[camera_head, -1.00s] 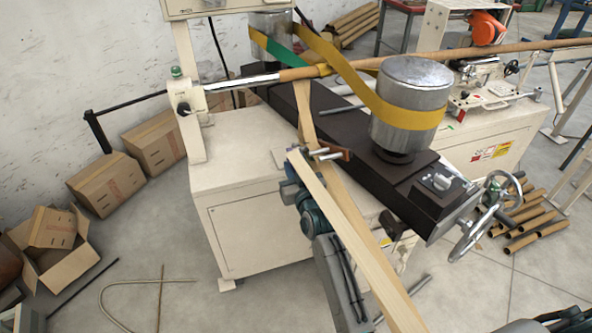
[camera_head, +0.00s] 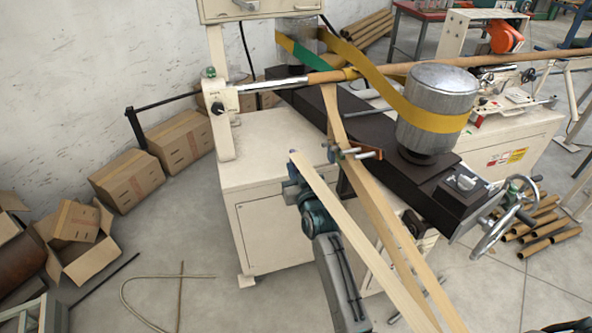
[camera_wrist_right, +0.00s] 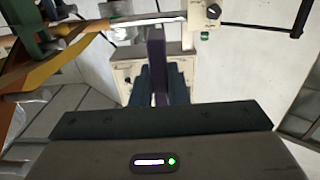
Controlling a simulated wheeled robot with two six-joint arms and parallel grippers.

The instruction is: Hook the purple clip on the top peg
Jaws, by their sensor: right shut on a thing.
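My right gripper (camera_head: 292,187) is at the end of my blue and grey arm, in front of the winder's white cabinet. The wrist view shows its dark blue fingers (camera_wrist_right: 170,88) shut on a narrow upright purple piece, the purple clip (camera_wrist_right: 157,60). In the head view the clip cannot be made out. My left gripper is not in view.
A second strip (camera_head: 350,140) hangs from the brown tube (camera_head: 315,78) past the pegs. A yellow belt (camera_head: 435,119) wraps a steel drum (camera_head: 440,88). A handwheel (camera_head: 505,215) stands at the right.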

